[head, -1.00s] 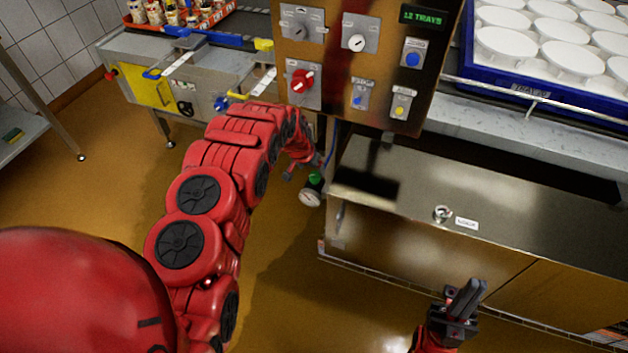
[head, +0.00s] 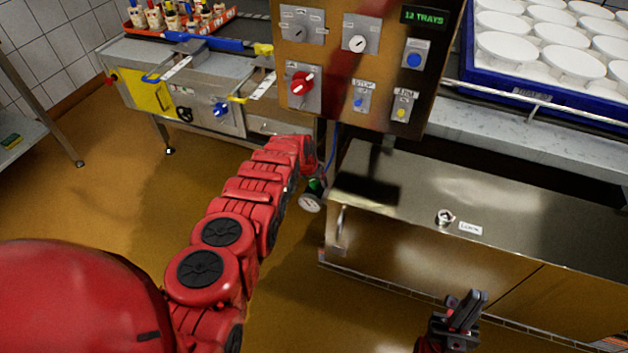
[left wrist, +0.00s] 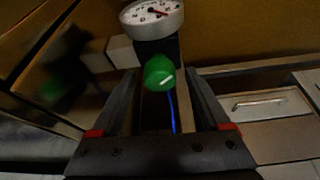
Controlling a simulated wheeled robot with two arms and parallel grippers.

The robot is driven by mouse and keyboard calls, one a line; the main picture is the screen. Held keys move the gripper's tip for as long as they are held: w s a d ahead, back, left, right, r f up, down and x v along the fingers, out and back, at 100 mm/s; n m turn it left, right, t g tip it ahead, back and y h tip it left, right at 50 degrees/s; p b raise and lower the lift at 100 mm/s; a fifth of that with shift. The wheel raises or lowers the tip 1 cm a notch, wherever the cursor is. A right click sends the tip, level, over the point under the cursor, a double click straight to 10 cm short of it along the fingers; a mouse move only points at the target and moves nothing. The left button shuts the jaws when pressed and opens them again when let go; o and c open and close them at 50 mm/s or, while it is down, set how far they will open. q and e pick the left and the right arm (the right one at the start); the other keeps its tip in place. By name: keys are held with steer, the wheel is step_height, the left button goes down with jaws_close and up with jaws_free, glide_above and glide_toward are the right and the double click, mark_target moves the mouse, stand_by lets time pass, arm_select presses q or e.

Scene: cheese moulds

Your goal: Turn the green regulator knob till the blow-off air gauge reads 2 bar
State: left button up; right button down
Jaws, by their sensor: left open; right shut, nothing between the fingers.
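The green regulator knob (head: 316,185) is small and low beside the control box in the head view. In the left wrist view the knob (left wrist: 158,73) has a white mark. The white round gauge (head: 310,203) sits by the knob; in the left wrist view the gauge (left wrist: 152,14) shows a dark-red needle, its numbers too small to read. My left gripper (left wrist: 160,84) is open, its fingers on either side of the knob's line; I cannot tell whether they touch it. In the head view its tips are partly hidden by my arm. My right gripper (head: 466,309) is shut and empty, well away.
A control box (head: 343,80) with a red switch (head: 301,84) and several buttons hangs above the knob. A steel cabinet (head: 400,235) stands to the right of it. A blue tray (head: 520,92) of white moulds is at the upper right. A blue hose hangs near the knob.

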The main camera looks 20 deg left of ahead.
arm_select(q)
jaws_close()
stand_by(0.3)
steer(key=shift+d, duration=0.1)
steer(key=shift+w+d+n+y, duration=0.1)
steer(key=shift+n+y, duration=0.3)
steer(key=shift+n, duration=0.5)
steer(key=shift+n+y+b, duration=0.3)
steer(key=shift+n+b, duration=0.05)
steer(key=shift+n, duration=0.55)
steer(key=shift+f+n, duration=0.1)
steer(key=shift+n, duration=0.3)
steer(key=n+y+b, duration=0.1)
steer(key=n+b, duration=0.2)
steer(key=b, duration=0.3)
steer(key=n+g+y+b, duration=0.1)
steer(key=n+b, duration=0.3)
steer(key=b, duration=0.3)
steer(key=shift+d+f+y, duration=0.1)
steer(key=shift+f+y, duration=0.05)
steer(key=shift+y, duration=0.15)
steer(key=shift+r+n+g+b, duration=0.25)
steer(key=shift+n+g+b, duration=0.05)
steer(key=shift+b, duration=0.35)
